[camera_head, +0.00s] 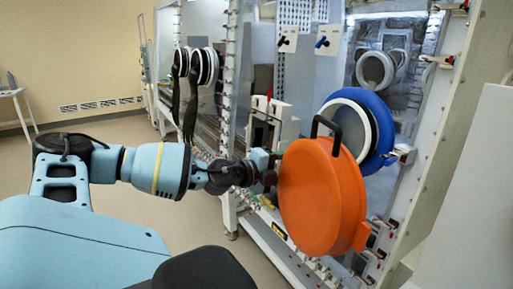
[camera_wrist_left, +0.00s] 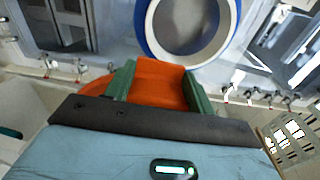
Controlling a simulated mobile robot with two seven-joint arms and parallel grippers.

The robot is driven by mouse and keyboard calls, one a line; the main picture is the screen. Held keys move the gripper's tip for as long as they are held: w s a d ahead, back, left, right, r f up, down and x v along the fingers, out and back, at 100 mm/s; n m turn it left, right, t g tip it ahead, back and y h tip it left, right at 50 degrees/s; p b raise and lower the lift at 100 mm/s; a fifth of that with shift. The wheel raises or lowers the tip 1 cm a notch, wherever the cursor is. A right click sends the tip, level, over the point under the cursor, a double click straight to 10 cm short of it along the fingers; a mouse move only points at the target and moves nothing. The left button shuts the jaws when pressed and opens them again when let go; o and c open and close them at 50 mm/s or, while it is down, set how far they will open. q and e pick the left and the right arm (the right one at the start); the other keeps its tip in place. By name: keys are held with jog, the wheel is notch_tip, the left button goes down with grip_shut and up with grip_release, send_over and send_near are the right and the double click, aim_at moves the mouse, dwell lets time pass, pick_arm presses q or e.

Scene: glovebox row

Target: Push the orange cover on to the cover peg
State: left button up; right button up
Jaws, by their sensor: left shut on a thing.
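The orange cover (camera_head: 318,200) is a large round disc with a black handle (camera_head: 326,132) at its top edge, in front of the glovebox face in the head view. My left gripper (camera_head: 273,172) reaches its left side. In the left wrist view my left gripper (camera_wrist_left: 160,88) has its two green fingers shut on an orange part of the cover (camera_wrist_left: 158,72). I cannot make out the cover peg for certain; the cover hides part of the panel behind it. My right gripper is not in view.
A blue ring port (camera_head: 383,118) with a white inner rim is right behind the cover; it also shows in the left wrist view (camera_wrist_left: 232,22). Small clamps (camera_head: 402,154) line the panel frame. Black gloves (camera_head: 191,95) hang further left.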

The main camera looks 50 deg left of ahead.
pick_arm(q)
jog(key=d+f+m+h, duration=0.15)
jog(key=d+f, duration=0.25)
jog(key=d, duration=0.6)
jog(key=d+f+m+h, duration=0.1)
jog(key=d+f+h, duration=0.1)
jog(key=d+f, duration=0.5)
jog(key=s+d+f+n+y, duration=0.4)
jog(key=s+d+y, duration=0.1)
jog(key=s+d, duration=0.4)
jog(key=shift+d, duration=0.65)
jog(key=shift+s+y, duration=0.1)
jog(key=shift+y, duration=0.15)
